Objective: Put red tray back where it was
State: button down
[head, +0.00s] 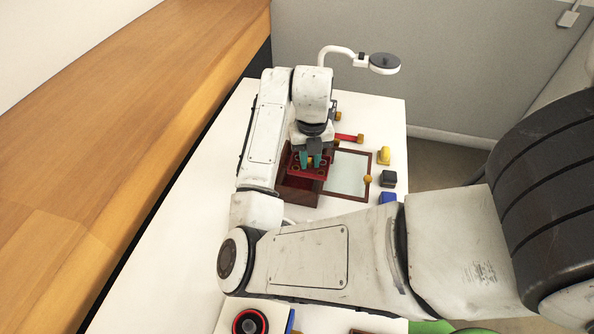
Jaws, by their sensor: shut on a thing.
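The red tray (312,172) shows below my gripper, at or just above the opening of a dark reddish-brown wooden box (298,193). I cannot tell whether it rests in the box or hangs over it. My gripper (311,161), with teal fingers, points down and is shut on the red tray. My wrist and hand hide the tray's far part. A framed lid with a pale pane (347,176) lies open to the right of the box.
Right of the lid are a yellow object (384,156), a dark block (388,179) and a blue block (388,198). A red bar (349,137) lies behind it. A white-armed lamp (384,63) stands at the back. The white table (165,275) is clear at left.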

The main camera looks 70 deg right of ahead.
aim_at(298, 162)
jog(key=w+f, duration=0.1)
jog(key=f, duration=0.1)
jog(key=w+f, duration=0.2)
jog(key=shift+w+d, duration=0.1)
jog(key=shift+d, duration=0.05)
notch_tip(298, 162, down, 3)
jog(key=shift+r+p, duration=0.1)
jog(key=shift+p, duration=0.45)
jog(key=shift+w+f, duration=0.1)
jog(key=shift+f, duration=0.1)
jog(key=shift+f+b, duration=0.55)
jog(key=shift+f, duration=0.05)
jog(key=c, duration=1)
grip_release()
jog(key=shift+r, duration=0.1)
notch_tip(298, 162, up, 13)
jog(key=shift+r, duration=0.1)
